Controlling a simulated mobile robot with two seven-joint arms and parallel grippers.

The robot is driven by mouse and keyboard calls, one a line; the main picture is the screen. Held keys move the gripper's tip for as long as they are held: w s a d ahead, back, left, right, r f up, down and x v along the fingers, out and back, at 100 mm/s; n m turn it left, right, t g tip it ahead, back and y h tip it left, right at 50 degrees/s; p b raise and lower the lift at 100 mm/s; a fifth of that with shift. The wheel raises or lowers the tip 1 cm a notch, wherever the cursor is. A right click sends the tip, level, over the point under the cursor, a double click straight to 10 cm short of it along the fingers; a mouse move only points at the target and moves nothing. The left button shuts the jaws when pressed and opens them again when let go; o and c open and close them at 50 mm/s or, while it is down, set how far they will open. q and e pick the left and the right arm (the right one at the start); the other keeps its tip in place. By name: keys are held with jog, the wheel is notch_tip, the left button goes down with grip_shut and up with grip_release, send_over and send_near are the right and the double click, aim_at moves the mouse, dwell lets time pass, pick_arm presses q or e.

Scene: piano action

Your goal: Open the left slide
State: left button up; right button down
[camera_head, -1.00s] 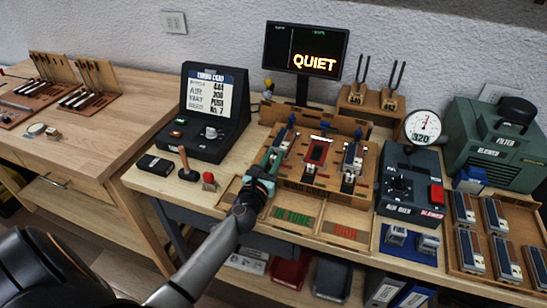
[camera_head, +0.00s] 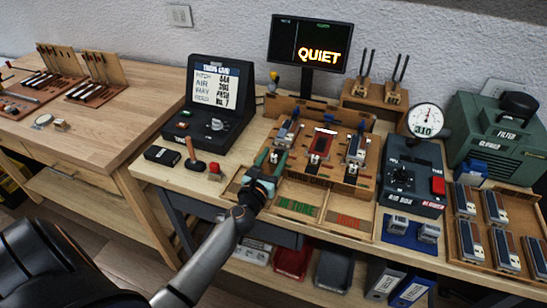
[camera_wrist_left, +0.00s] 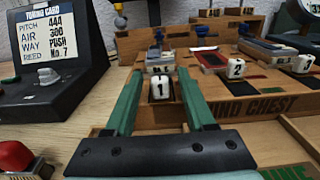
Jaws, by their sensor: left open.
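The wind chest (camera_wrist_left: 262,106) is a wooden board with three slides whose white end blocks are numbered 1, 2 and 3. The left slide's white block marked 1 (camera_wrist_left: 161,88) shows in the left wrist view, between my left gripper's two green fingers. My left gripper (camera_head: 271,158) is open at the front left of the chest, with a gap on each side of the block. I cannot tell whether the fingertips are level with the block or short of it. The blocks marked 2 (camera_wrist_left: 236,68) and 3 (camera_wrist_left: 303,64) are to its right. My right gripper is not in view.
A black tuning card box (camera_head: 212,100) stands left of the chest, with a red-topped button (camera_head: 214,171) in front. A dark air box (camera_head: 411,178) with a round gauge (camera_head: 428,120) stands right. A screen reading QUIET (camera_head: 311,44) rises behind.

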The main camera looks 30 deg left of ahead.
pick_arm(q)
jog(key=shift+s, duration=0.1)
jog(key=b+v, duration=0.1)
jog(key=v, duration=0.9)
jog(key=shift+s+f+b, duration=0.1)
jog(key=shift+s+b, duration=0.2)
jog(key=shift+s, duration=0.05)
jog(key=shift+v, duration=0.8)
jog(key=shift+d, duration=0.1)
